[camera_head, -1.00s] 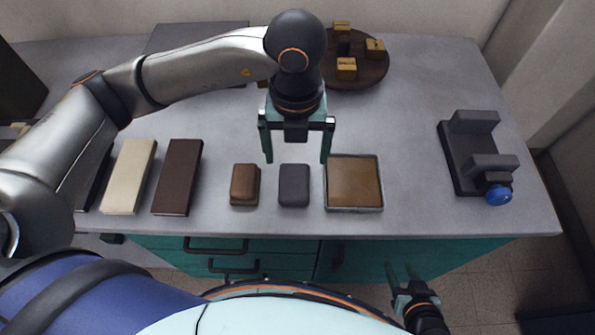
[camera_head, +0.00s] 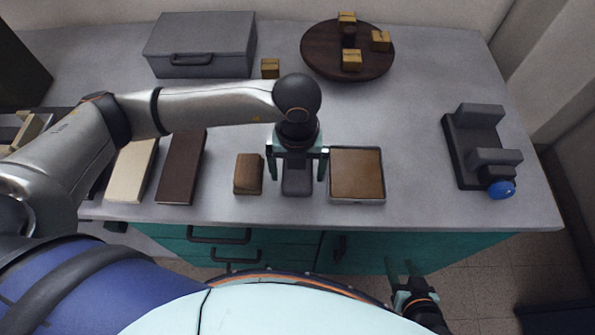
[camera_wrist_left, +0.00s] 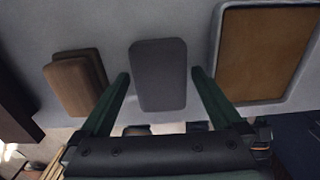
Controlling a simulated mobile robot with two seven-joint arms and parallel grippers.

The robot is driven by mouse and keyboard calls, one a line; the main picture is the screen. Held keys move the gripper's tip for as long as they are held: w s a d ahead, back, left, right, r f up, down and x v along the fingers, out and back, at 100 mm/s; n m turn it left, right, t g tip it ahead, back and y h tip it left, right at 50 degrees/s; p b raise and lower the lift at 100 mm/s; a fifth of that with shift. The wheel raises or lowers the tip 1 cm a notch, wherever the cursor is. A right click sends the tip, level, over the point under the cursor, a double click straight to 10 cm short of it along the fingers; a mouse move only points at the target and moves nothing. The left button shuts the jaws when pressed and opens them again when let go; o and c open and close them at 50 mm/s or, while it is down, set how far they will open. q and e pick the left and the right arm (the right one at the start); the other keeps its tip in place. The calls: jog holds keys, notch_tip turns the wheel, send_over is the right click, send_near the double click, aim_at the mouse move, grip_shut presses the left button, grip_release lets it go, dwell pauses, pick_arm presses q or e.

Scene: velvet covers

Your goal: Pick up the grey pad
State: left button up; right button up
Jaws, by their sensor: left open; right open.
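The grey pad (camera_head: 297,184) lies on the table between a brown block and a shallow tray. In the left wrist view the grey pad (camera_wrist_left: 159,75) shows between the fingertips. My left gripper (camera_head: 298,180) is open above the pad, one finger toward each side of it; it also shows in the left wrist view (camera_wrist_left: 160,78). In the head view the gripper hides the pad's far part. I cannot tell how far above the table the fingertips are. My right gripper (camera_head: 402,268) is open and empty, low in front of the table.
A brown block (camera_head: 248,174) is close on the left, the brown-filled tray (camera_head: 382,199) close on the right. Dark brown (camera_head: 182,168) and cream (camera_head: 131,172) slabs lie further left. A grey case (camera_head: 201,45), a round wooden board (camera_head: 316,62) and a dark fixture with a blue knob (camera_head: 501,190) stand around.

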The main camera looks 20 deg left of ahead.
pick_arm(q)
jog(key=shift+c, duration=0.2)
jog(key=c, duration=1.2)
jog(key=shift+r, duration=0.1)
jog(key=shift+r, duration=0.4)
notch_tip(320, 180, up, 2)
jog(key=shift+w+r, duration=0.1)
jog(key=shift+r, duration=0.1)
jog(key=s+a+r+p, duration=0.7)
jog(key=s+r+p, duration=0.2)
jog(key=s, duration=0.3)
jog(key=shift+s+r+p, duration=0.15)
jog(key=shift+r+p, duration=0.25)
jog(key=shift+p, duration=0.2)
